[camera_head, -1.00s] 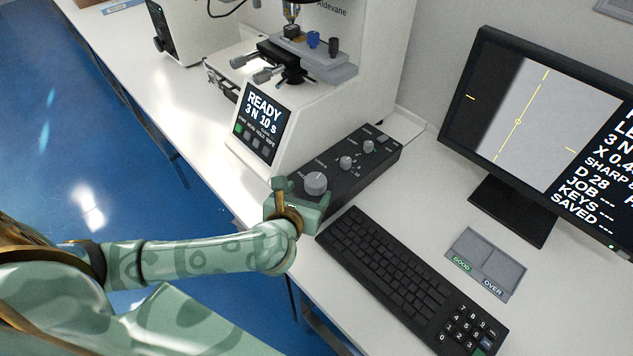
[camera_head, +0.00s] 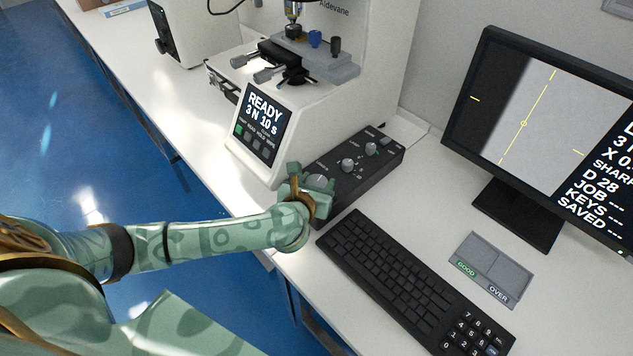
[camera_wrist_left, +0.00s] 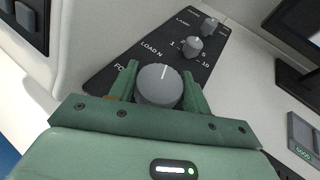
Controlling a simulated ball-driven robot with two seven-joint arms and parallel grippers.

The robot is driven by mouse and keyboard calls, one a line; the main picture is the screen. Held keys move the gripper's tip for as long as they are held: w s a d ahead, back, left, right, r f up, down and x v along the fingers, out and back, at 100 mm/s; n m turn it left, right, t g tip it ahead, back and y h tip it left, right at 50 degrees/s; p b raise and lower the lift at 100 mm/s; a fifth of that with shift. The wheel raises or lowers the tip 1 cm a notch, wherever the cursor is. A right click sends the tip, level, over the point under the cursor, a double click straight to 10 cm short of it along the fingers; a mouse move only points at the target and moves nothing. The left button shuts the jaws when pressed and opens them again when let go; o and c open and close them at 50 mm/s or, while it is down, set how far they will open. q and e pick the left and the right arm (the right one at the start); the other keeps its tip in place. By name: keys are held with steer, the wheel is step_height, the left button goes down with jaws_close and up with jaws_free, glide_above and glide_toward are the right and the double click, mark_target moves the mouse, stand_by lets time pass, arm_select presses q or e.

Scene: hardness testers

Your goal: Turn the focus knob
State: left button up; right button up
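The focus knob (camera_head: 318,181) is a grey round dial with a white pointer line, at the near end of the black control box (camera_head: 341,189). In the left wrist view the knob (camera_wrist_left: 160,86) sits between the two green fingers of my left gripper (camera_wrist_left: 160,82), its pointer toward the top. The fingers stand apart on either side, very close to its rim; I cannot tell whether they touch it. In the head view my left gripper (camera_head: 308,182) partly covers the knob. My right gripper is not in view.
Behind the focus knob are the load knob (camera_head: 348,165) and lamp knob (camera_head: 371,149). The tester (camera_head: 312,115) with its READY screen (camera_head: 262,122) stands at the left. A keyboard (camera_head: 390,278), a GOOD/OVER tray (camera_head: 490,268) and a monitor (camera_head: 530,130) are to the right.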

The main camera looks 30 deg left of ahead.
arm_select(q)
steer(key=shift+m+h, duration=0.3)
steer(key=shift+a+m+h, duration=0.1)
steer(key=shift+m+h, duration=0.7)
steer(key=shift+h, duration=0.1)
steer(key=shift+m+g+h, duration=0.3)
steer(key=shift+m+h, duration=1.7)
steer(key=shift+h, duration=0.3)
steer(key=o, duration=1)
steer(key=p+v, duration=0.2)
steer(key=v, duration=1.4)
steer(key=shift+a+r, duration=0.1)
